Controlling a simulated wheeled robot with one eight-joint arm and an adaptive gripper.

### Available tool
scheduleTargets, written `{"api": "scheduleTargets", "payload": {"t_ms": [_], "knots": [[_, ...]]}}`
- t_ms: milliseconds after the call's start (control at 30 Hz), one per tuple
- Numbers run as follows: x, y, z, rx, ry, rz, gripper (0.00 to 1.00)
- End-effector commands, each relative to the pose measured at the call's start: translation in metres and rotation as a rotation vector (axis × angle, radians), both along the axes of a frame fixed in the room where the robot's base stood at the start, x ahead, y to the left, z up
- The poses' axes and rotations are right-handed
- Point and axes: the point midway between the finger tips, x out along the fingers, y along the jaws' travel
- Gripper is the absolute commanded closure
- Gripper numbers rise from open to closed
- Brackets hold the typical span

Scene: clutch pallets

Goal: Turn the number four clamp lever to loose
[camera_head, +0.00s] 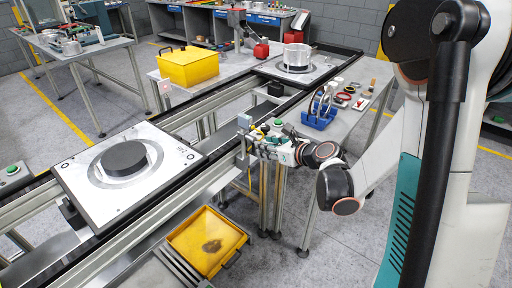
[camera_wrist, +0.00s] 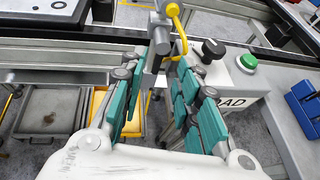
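A grey upright post (camera_wrist: 158,38) with a yellow curved bar and rounded yellow end (camera_wrist: 174,11) stands just beyond my fingertips in the wrist view; it may be the clamp lever. No number four is readable on it. A grey block (camera_head: 244,123) shows at the rail beside my gripper in the head view. My gripper (camera_wrist: 160,70) is open, its teal-padded fingers apart on either side of the post's lower end. I cannot tell whether they touch it. In the head view my gripper (camera_head: 262,142) is at the conveyor's near side, partly hiding the fixture.
A control box (camera_wrist: 240,82) with a green button (camera_wrist: 248,62) and black knob stands close right of my fingers. A pallet plate (camera_head: 80,182) with a black disc lies on the conveyor at left. A yellow tray (camera_head: 178,240) sits below. Blue racks (camera_head: 318,122) stand right.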

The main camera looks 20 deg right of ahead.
Motion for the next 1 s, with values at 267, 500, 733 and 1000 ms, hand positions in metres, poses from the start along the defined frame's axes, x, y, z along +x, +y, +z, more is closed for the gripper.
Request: {"api": "scheduleTargets", "payload": {"t_ms": [267,500,733,1000], "knots": [[0.04,0.019,-0.02,0.0,0.0,0.001,0.7],[0.053,0.025,-0.024,0.002,0.0,0.001,0.7],[0.054,0.025,-0.024,0.001,-0.001,0.0,0.7],[0.054,0.025,-0.024,0.001,-0.001,-0.001,1.0]]}}
